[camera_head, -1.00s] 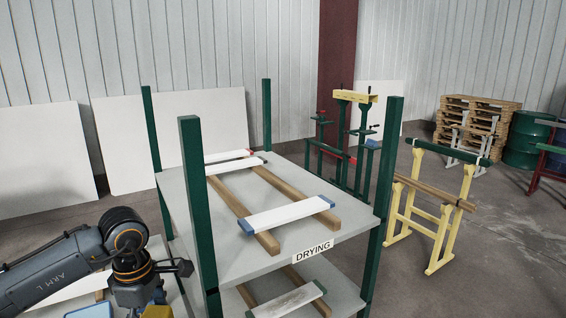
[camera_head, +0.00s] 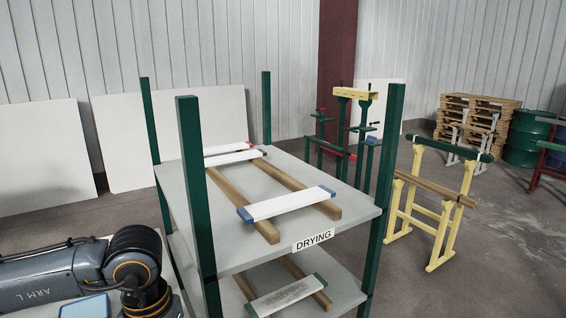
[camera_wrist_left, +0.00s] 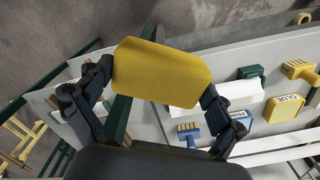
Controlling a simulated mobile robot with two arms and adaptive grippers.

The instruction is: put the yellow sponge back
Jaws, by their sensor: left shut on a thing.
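The yellow sponge (camera_wrist_left: 162,72) is in the left wrist view, held between the two dark fingers of my left gripper (camera_wrist_left: 158,84). The fingers press on its left and right ends. It is clear of the pale surface seen behind it. In the head view only my left arm shows at the lower left; its gripper and the sponge are out of that frame. My right gripper is in neither view.
In the wrist view a glue container (camera_wrist_left: 284,108), a blue brush (camera_wrist_left: 188,133) and a yellow brush (camera_wrist_left: 299,70) lie on the pale surface. A blue-edged item (camera_head: 86,306) lies beside my arm. The drying rack's green post (camera_head: 196,200) stands close right.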

